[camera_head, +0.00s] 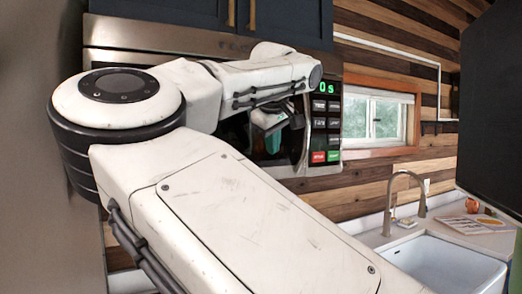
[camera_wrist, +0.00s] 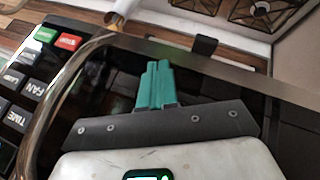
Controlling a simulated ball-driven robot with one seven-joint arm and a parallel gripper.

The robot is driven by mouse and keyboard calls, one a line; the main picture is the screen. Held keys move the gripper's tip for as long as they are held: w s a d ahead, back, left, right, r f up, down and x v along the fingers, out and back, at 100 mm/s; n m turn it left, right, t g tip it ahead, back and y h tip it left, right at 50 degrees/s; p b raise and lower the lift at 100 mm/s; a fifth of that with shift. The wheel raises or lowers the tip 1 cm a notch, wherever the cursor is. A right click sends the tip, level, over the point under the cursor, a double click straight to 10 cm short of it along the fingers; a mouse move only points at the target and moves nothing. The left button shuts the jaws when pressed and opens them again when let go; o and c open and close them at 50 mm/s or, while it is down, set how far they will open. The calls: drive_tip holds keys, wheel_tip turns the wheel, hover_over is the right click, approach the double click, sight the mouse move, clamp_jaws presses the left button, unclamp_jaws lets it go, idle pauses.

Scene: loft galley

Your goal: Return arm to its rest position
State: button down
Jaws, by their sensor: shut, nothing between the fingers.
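My white arm fills the middle of the head view, folded in front of a microwave (camera_head: 325,125). My gripper (camera_head: 273,142) hangs in front of the microwave's dark door. In the wrist view my gripper (camera_wrist: 156,66) shows two teal fingers pressed together, with nothing between them. The microwave's button panel (camera_wrist: 35,80) lies to its left there, with the curved metal door handle (camera_wrist: 52,100) between. I cannot tell whether the fingers touch the door. My arm hides much of the microwave front in the head view.
Dark cabinets (camera_head: 200,12) hang above the microwave. A white sink (camera_head: 445,265) with a faucet (camera_head: 392,200) is at lower right, below a window (camera_head: 373,118). A black panel (camera_head: 492,110) stands at the right edge. A stovetop burner (camera_wrist: 262,10) shows in the wrist view.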

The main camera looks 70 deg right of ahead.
drive_tip(key=s+r, duration=0.1)
drive_tip(key=s+r+p, duration=0.1)
drive_tip(key=r, duration=0.1)
drive_tip(key=shift+s+a+r, duration=0.2)
drive_tip(key=shift+s+a, duration=0.05)
drive_tip(key=shift+s, duration=0.15)
